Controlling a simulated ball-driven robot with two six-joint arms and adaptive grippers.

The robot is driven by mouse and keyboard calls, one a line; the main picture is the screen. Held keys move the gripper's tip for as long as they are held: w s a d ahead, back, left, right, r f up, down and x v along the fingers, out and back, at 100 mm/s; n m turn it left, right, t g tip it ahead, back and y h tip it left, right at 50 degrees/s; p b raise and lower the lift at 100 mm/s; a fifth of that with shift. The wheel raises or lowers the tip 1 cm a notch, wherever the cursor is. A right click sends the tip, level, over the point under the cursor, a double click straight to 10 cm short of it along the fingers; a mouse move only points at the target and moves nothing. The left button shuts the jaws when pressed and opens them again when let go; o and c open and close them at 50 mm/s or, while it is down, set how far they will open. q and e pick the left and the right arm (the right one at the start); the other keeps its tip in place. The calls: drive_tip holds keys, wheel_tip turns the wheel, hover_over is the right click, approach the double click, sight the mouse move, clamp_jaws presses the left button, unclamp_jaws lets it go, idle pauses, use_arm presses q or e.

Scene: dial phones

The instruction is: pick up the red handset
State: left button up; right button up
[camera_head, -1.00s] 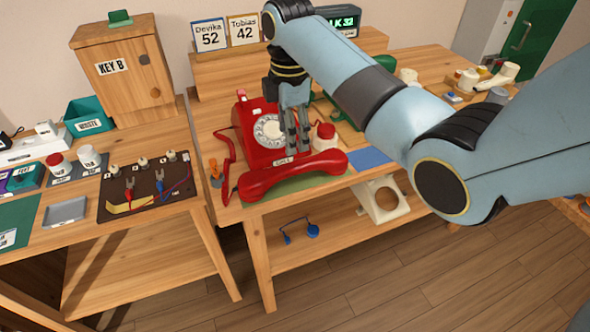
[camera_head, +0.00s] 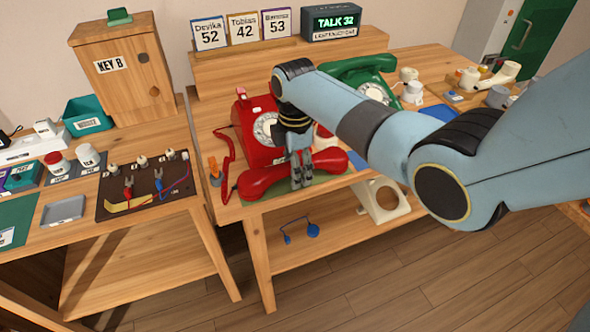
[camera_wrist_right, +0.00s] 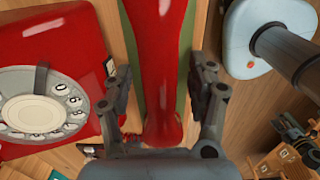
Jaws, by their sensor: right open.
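The red handset (camera_head: 262,182) lies off its cradle along the front edge of the table, on a green mat (camera_head: 284,186), in front of the red dial phone (camera_head: 254,128). My right gripper (camera_head: 301,183) is over the middle of the handset and hides part of it. In the right wrist view the red handset (camera_wrist_right: 160,65) runs between the two open fingers of my gripper (camera_wrist_right: 163,103), with gaps showing on both sides. The red phone body (camera_wrist_right: 50,70) is to the left there. My left gripper is out of view.
A green dial phone (camera_head: 368,80) stands behind my arm. The red coiled cord (camera_head: 227,160) runs along the left of the red phone. A blue-topped object (camera_wrist_right: 262,40) is near the handset's right side.

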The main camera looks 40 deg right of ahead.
clamp_jaws()
drive_tip(key=shift+r, duration=0.2)
idle(0.3)
